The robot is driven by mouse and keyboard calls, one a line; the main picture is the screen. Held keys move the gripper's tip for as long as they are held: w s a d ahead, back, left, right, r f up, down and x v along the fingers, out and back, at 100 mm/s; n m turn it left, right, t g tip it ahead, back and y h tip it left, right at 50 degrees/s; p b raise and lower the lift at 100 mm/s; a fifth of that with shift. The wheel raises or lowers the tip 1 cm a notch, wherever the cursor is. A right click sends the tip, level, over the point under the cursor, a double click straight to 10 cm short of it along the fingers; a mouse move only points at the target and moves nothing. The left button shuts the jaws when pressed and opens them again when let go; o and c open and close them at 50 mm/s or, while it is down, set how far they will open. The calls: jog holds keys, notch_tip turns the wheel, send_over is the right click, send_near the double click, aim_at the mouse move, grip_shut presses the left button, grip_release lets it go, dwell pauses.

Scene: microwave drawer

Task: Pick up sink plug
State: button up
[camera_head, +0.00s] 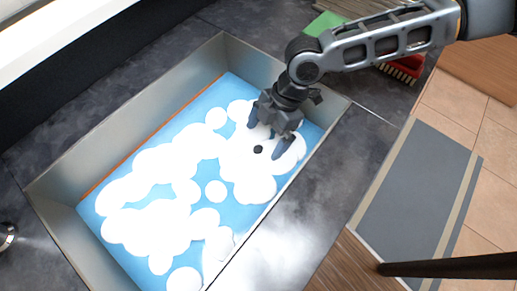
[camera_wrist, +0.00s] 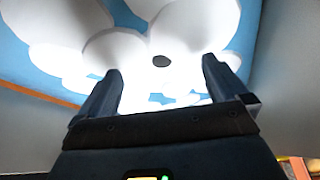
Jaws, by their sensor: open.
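The sink plug (camera_head: 258,149) is a small dark disc among white foam-like blobs in the sink (camera_head: 62,187). In the wrist view the plug (camera_wrist: 162,61) shows as a dark round spot on white, ahead of the fingers and roughly between them. My gripper (camera_head: 268,138) is inside the sink near its right end, pointing down with its fingers apart, one on each side of the plug in the picture. The gripper (camera_wrist: 160,80) is empty. How far the fingertips are from the plug is hard to tell.
The sink has grey metal walls and a blue bottom with white cloud-like patches. Dark countertop (camera_head: 290,222) surrounds it. A red brush (camera_head: 404,69) and a green item (camera_head: 325,23) lie behind my arm. A grey mat (camera_head: 415,190) lies on the tiled floor at right.

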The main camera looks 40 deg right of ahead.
aim_at(259, 149)
jog(key=p+x, duration=0.1)
jog(key=x, duration=0.4)
jog(key=shift+a+f, duration=0.3)
jog(key=shift+f, duration=0.05)
jog(key=c, duration=0.7)
